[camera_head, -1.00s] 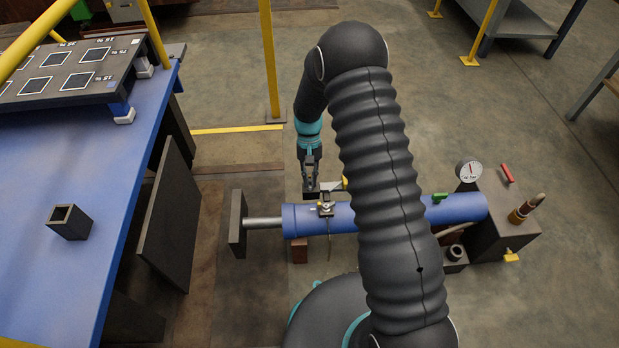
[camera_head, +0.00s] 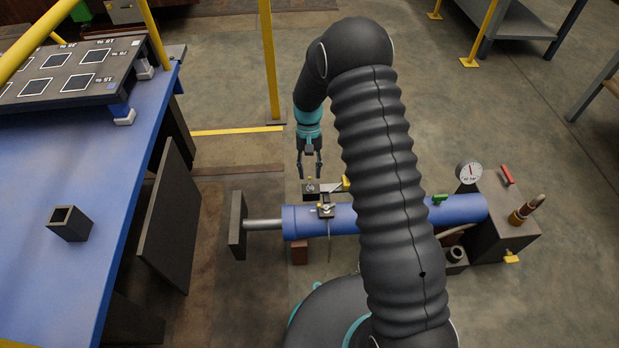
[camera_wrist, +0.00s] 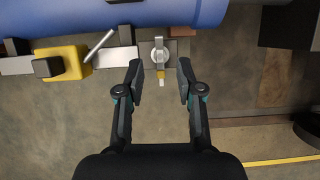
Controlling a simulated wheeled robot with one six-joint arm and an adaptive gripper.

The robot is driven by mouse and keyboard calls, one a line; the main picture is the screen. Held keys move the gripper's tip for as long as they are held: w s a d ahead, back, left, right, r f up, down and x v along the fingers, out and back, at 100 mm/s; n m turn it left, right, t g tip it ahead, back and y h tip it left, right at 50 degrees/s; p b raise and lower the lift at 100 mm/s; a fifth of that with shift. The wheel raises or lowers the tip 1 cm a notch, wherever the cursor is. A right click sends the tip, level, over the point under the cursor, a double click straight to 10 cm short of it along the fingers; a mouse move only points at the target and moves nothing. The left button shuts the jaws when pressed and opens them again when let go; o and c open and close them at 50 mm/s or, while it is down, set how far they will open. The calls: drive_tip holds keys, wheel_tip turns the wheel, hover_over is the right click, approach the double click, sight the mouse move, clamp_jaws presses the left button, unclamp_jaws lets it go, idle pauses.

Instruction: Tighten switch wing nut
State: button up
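The wing nut (camera_wrist: 160,62) shows in the wrist view as a small metal piece with a yellow end, on a round silver disc. It sits on a dark switch block (camera_wrist: 148,45) beside the blue cylinder (camera_wrist: 120,14). The block also shows in the head view (camera_head: 311,190). My gripper (camera_wrist: 160,78) is open and empty. Its two fingertips stand apart, one to each side of the nut's line, and no contact with the nut shows. In the head view my gripper (camera_head: 310,176) hangs just above and behind the block.
A yellow block (camera_wrist: 66,64) with a metal lever sits on the grey bar beside the switch. A blue table (camera_head: 130,180) and dark upright plate (camera_head: 170,215) stand left. A pressure gauge (camera_head: 469,172) stands right. A yellow post (camera_head: 269,60) rises behind.

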drive_tip(key=v, duration=0.8)
drive_tip(key=shift+r, duration=0.2)
drive_tip(key=shift+w, duration=0.2)
drive_tip(key=s+d+r+t, duration=0.3)
drive_tip(key=s+r, duration=0.6)
drive_tip(key=s, duration=0.1)
drive_tip(key=s+d+r+t+p, duration=0.1)
drive_tip(key=s+d+r+t, duration=0.2)
drive_tip(key=s+r, duration=0.7)
drive_tip(key=s+d+r+t, duration=0.4)
drive_tip(key=s+d+r, duration=0.1)
drive_tip(key=s+r, duration=0.4)
drive_tip(key=shift+s+p, duration=0.35)
drive_tip(key=shift+s, duration=0.75)
drive_tip(key=shift+r, duration=0.15)
